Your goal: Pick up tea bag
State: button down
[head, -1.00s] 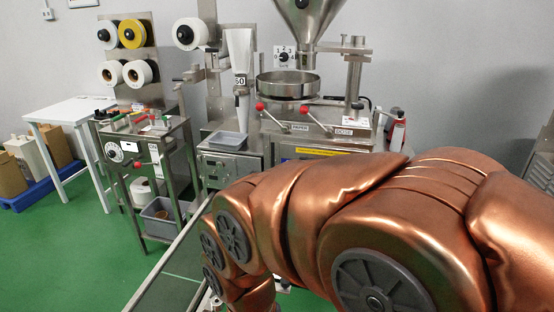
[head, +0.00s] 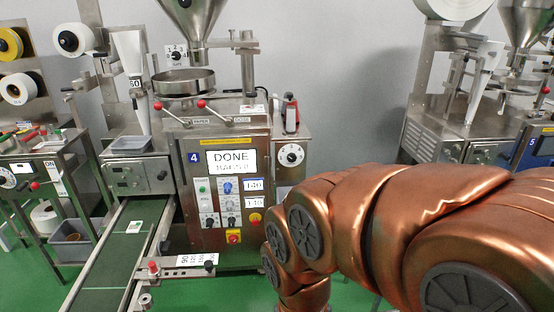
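A small white tea bag (head: 134,227) lies flat on the green conveyor belt (head: 112,262) at the left of the head view, near the belt's upper end. The belt runs out from below the packing machine (head: 225,160), whose screen reads DONE. My copper arm fills the lower right of the view. Its end points down past the bottom edge, so my gripper is out of view. The arm is to the right of the belt and apart from the tea bag.
A metal bracket with a red knob (head: 153,267) and a number plate sticks out at the belt's right side. A grey tray (head: 130,144) sits above the belt. Another machine (head: 455,130) stands at the right. Green floor shows between the machines.

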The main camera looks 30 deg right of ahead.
aim_at(134, 227)
jog(key=z, duration=0.55)
jog(key=i, duration=0.85)
jog(key=u, duration=0.25)
